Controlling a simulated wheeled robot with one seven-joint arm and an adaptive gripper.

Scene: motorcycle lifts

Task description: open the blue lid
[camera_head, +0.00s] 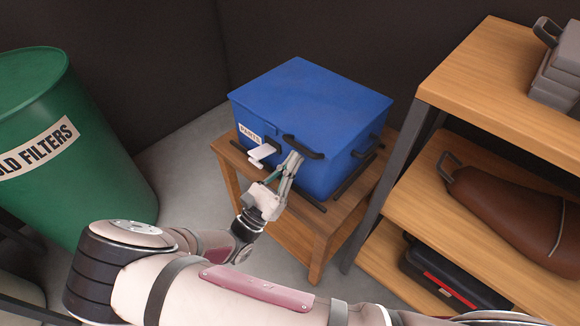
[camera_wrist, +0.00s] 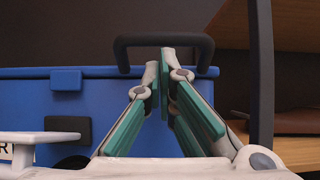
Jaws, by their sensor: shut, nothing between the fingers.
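A blue box (camera_head: 320,160) stands on a small wooden stool, with its blue lid (camera_head: 312,98) lying closed on top. A dark handle (camera_head: 303,147) sticks out from the lid's front edge; it also shows in the wrist view (camera_wrist: 164,40) as a dark bar above the rim. My gripper (camera_head: 295,160) is at the front of the box, just under and beside the handle. In the wrist view my gripper (camera_wrist: 164,60) has its fingertips together, with nothing seen between them. The tips overlap the handle in the picture; I cannot tell whether they touch it.
The wooden stool (camera_head: 318,239) stands between a green barrel (camera_head: 60,150) on the left and a wooden shelf (camera_head: 500,75) on the right. The shelf holds a brown seat (camera_head: 515,205) and a dark case (camera_head: 450,280). Dark walls are close behind the box.

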